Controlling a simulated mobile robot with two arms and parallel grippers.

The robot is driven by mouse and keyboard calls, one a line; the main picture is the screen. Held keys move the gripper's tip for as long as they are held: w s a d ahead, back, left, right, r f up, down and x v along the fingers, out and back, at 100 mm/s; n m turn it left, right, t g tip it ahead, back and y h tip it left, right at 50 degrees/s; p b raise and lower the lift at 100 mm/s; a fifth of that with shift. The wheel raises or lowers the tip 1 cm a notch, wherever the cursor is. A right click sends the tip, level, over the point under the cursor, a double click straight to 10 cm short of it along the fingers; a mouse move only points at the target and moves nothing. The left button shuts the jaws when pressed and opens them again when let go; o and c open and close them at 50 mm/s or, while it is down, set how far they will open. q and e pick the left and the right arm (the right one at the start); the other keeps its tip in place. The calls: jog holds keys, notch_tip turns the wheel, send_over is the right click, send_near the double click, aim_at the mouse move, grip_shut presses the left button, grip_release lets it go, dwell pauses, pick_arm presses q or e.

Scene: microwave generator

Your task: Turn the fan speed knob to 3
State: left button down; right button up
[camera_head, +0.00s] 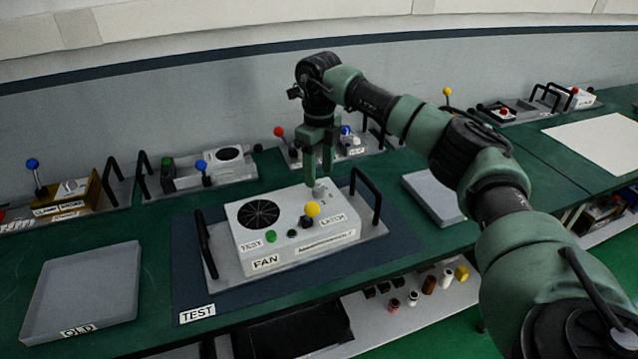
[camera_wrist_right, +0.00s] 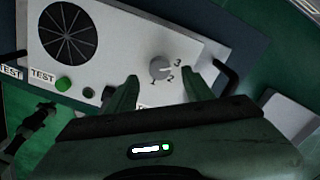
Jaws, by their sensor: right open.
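The fan unit (camera_head: 290,228) is a white box with a round black grille, a green button and a yellow-topped lever, labelled FAN. Its grey speed knob (camera_wrist_right: 159,68) sits on the top face, with the numbers 1, 2 and 3 beside it. A light pointer mark on the knob points right, roughly toward 3; its exact setting is hard to tell. My right gripper (camera_head: 318,179) points down over the knob. In the wrist view its open fingers (camera_wrist_right: 160,77) are on either side of the knob; contact is not clear. My left gripper is not in view.
The unit stands on a dark TEST mat (camera_head: 190,290) with black handles at both sides. A grey OLD tray (camera_head: 85,285) lies left and another grey tray (camera_head: 432,195) right. Other units with levers line the back. A shelf below holds small coloured parts.

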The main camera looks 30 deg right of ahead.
aim_at(319, 188)
jog(key=shift+r, duration=1.8)
